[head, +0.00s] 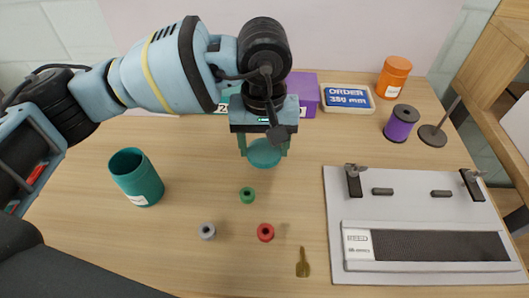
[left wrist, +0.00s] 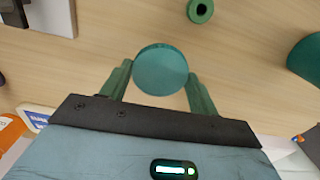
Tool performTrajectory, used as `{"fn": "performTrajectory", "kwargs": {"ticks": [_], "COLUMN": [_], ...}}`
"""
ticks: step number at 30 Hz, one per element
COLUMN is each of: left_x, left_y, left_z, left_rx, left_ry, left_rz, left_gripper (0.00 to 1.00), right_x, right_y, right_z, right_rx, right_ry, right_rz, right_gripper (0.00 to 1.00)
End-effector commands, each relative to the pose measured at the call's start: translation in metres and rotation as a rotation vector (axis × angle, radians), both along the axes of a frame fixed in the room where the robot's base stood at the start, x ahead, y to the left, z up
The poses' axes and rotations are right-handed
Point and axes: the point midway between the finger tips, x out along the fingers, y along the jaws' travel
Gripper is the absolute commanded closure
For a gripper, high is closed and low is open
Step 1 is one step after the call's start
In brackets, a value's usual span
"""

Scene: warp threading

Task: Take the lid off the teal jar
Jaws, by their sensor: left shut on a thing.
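The teal jar (head: 137,181) stands upright on the left of the table with its mouth open and a white label on its side. The round teal lid (head: 265,153) is apart from it, to the right in the head view. My left gripper (head: 265,149) is shut on the lid, one green finger on each side. The left wrist view also shows the lid (left wrist: 160,70) between the fingers, with part of the jar (left wrist: 307,57) at the right edge. The lid's exact height above the table is hard to tell. My right gripper is not in view.
Green (head: 247,195), grey (head: 207,231) and red (head: 265,232) rings and a brass-coloured piece (head: 303,263) lie in front. A grey reed board (head: 345,280) is at right. A purple box (head: 305,92), blue order tray (head: 347,98), orange bottle (head: 393,77) and purple spool (head: 401,124) stand behind.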

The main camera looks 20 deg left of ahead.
Motion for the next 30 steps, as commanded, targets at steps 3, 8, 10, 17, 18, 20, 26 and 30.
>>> {"fn": "performTrajectory", "kwargs": {"ticks": [3,8,10,17,18,20,26,30], "left_x": [0.002,0.002,0.002,0.002,0.002,0.002,0.002,0.002], "left_y": [-0.001,-0.001,0.0,0.0,-0.001,-0.001,0.0,0.0], "left_z": [0.0,-0.005,-0.012,-0.035,-0.036,-0.035,-0.038,-0.039], "left_rx": [0.0,0.001,0.002,0.0,0.0,0.0,0.0,0.0], "left_ry": [0.0,0.001,0.001,-0.001,-0.001,-0.001,0.0,0.0], "left_rz": [0.0,0.0,0.0,0.0,0.0,0.0,0.0,0.001], "left_gripper": [0.67,0.67,0.67,0.67,0.67,0.67,0.67,0.3], "right_x": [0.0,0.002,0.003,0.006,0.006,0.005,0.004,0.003], "right_y": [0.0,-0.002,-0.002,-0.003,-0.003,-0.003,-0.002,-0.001], "right_z": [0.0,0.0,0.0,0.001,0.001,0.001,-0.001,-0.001], "right_rx": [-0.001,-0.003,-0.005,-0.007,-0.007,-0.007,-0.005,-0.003], "right_ry": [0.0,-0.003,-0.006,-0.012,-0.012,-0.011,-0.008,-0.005], "right_rz": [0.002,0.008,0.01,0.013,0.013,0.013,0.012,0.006], "right_gripper": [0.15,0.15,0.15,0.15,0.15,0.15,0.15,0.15]}}
